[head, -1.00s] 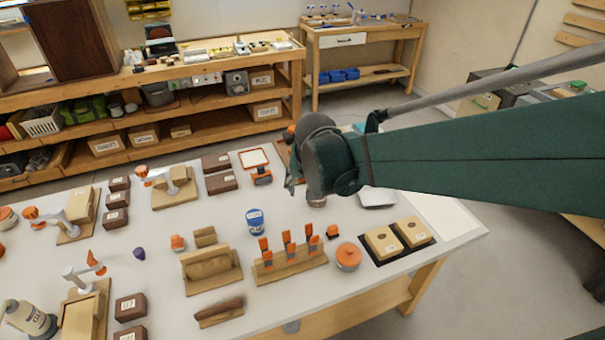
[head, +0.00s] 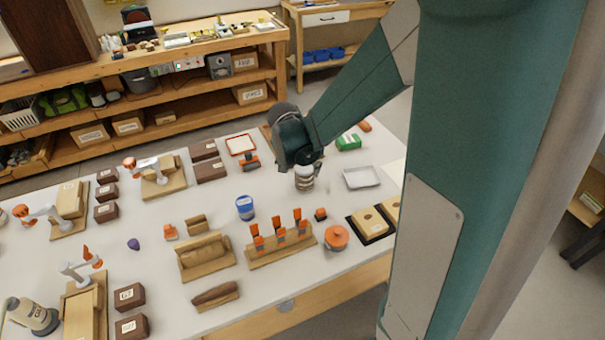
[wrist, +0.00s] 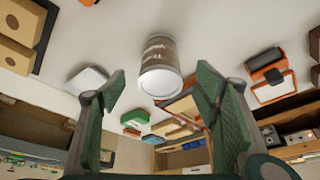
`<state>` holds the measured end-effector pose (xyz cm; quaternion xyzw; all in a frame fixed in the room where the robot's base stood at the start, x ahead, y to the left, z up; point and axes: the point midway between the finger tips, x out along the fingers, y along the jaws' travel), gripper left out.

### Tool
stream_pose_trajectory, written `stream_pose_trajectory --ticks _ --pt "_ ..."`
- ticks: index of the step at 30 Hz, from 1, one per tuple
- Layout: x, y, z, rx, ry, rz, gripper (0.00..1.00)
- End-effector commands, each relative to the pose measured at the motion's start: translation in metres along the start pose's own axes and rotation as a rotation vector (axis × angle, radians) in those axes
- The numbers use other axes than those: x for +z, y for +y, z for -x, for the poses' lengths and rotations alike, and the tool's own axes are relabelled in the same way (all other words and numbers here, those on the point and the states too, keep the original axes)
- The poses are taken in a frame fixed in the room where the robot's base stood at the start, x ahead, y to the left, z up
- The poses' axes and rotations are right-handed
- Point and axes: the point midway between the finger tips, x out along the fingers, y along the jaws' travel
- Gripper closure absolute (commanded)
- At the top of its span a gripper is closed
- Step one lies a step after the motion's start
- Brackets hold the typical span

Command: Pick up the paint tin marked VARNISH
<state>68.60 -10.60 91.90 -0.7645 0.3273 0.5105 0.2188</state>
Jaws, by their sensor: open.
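A metal tin with a brown label (head: 305,180) stands upright on the table, just below my gripper (head: 297,158) in the head view. The wrist view shows the table upside down, with the same tin (wrist: 160,62) between and ahead of the two green fingers (wrist: 160,90). Its pale lid end faces the camera. The fingers are wide apart and seem clear of the tin. Its label lettering is too small to read. A blue tin (head: 245,207) stands apart to the left, nearer the front, with its lettering unreadable.
A grey tray (head: 362,177) and a green box (head: 348,142) lie right of the brown-labelled tin. An orange-handled brush rack (head: 281,246) and an orange pot (head: 336,238) stand in front. A red-framed board (head: 241,145) lies behind left. Bare tabletop surrounds the brown-labelled tin.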

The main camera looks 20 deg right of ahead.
Motion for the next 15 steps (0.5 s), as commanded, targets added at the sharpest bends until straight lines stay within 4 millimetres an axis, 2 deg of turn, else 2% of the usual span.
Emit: stream_pose_trajectory --ticks 15 --pt "-0.0006 -0.0004 -0.0049 0.004 -0.001 -0.007 0.39"
